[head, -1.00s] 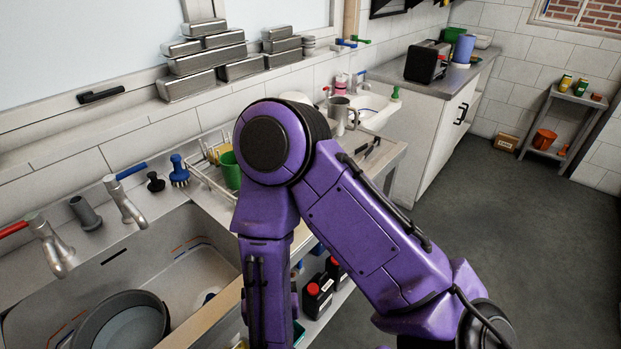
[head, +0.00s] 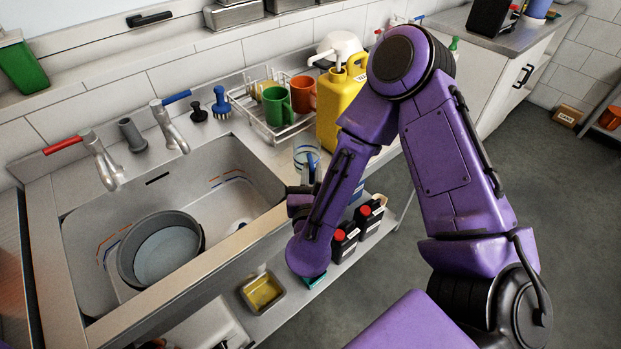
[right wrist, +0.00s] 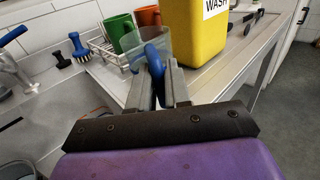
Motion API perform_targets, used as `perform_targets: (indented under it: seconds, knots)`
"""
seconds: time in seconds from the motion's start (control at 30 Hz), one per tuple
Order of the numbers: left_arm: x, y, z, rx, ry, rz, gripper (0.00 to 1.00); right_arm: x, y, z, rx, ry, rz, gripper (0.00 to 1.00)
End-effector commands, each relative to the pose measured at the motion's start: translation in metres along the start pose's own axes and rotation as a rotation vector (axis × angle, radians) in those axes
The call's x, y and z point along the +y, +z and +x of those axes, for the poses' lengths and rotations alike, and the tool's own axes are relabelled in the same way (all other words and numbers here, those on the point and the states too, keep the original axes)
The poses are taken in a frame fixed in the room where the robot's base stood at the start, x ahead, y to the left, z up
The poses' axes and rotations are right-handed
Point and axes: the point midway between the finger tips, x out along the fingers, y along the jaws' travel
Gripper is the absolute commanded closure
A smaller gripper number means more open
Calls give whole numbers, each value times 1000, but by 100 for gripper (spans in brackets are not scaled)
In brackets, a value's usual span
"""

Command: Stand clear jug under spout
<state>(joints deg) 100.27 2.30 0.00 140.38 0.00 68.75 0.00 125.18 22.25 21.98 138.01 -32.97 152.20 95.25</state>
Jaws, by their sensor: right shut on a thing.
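The clear jug (head: 303,150) has a blue handle (right wrist: 155,62). It is near the front edge of the worktop, and I cannot tell whether its base touches it. My right gripper (head: 309,178) is shut on the blue handle; its fingers also show in the right wrist view (right wrist: 162,85). A yellow container (head: 340,100) marked WASH stands just behind and right of the jug. A white spout (head: 323,58) juts left from its top, above and behind the jug. My left gripper is not in view.
A wire rack with a green mug (head: 277,106) and an orange mug (head: 302,93) stands behind the jug. The sink (head: 232,170), with a grey basin (head: 160,250) in it, lies left. Black bottles with red caps (head: 345,240) stand on the shelf below.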

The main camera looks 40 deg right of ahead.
Motion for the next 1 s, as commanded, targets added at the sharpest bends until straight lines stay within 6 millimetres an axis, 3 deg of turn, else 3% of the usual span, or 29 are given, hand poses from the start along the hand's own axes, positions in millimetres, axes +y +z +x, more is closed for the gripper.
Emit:
perform_targets:
  seconds: [0.57, 0.7, 1.0]
  knots:
    - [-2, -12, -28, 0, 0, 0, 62, -6, 2, 62, -1, -3, 1, 100]
    - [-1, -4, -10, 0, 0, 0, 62, -6, -17, 62, 0, 0, 1, 100]
    - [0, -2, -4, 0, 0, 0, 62, -6, -23, 62, 0, 0, 1, 100]
